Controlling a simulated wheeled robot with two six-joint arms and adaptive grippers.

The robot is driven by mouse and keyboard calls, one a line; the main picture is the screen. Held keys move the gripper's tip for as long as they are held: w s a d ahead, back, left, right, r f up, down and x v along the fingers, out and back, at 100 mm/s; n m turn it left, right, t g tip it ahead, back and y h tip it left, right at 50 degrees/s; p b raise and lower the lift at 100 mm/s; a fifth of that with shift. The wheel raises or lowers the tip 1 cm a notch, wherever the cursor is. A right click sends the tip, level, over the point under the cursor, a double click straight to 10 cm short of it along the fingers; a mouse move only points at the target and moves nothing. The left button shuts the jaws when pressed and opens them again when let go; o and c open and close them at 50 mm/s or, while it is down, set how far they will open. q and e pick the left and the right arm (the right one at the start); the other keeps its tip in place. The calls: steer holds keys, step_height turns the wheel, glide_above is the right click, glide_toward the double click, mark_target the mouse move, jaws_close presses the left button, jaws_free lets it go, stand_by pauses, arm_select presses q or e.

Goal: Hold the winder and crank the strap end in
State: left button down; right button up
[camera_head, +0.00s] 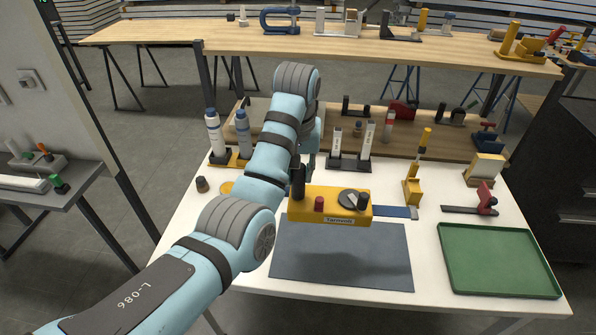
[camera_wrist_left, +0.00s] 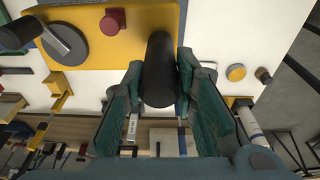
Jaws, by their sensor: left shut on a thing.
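The winder is a yellow block (camera_head: 330,207) with a labelled front, a black upright grip (camera_head: 297,183), a red knob (camera_head: 319,203) and a grey crank disc with a black knob (camera_head: 363,201). My left gripper (camera_head: 307,165) is shut on the black grip, which shows between its teal fingers (camera_wrist_left: 160,90) in the left wrist view. The winder seems held above the dark mat (camera_head: 340,262), with a shadow below it. A blue strap (camera_head: 396,211) shows at its right side; whether the two join is hidden. My right gripper is out of view.
A green tray (camera_head: 497,228) lies at the right of the white table. Bottles (camera_head: 215,135) stand at the back left. The mat is clear.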

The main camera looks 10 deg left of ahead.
mark_target(299, 205)
arm_select(q)
step_height(299, 205, down, 11)
steer(key=shift+r+b, duration=0.1)
steer(key=shift+b, duration=0.65)
step_height(299, 205, down, 8)
steer(key=b, duration=0.3)
steer(key=shift+f, duration=0.3)
stand_by(0.4)
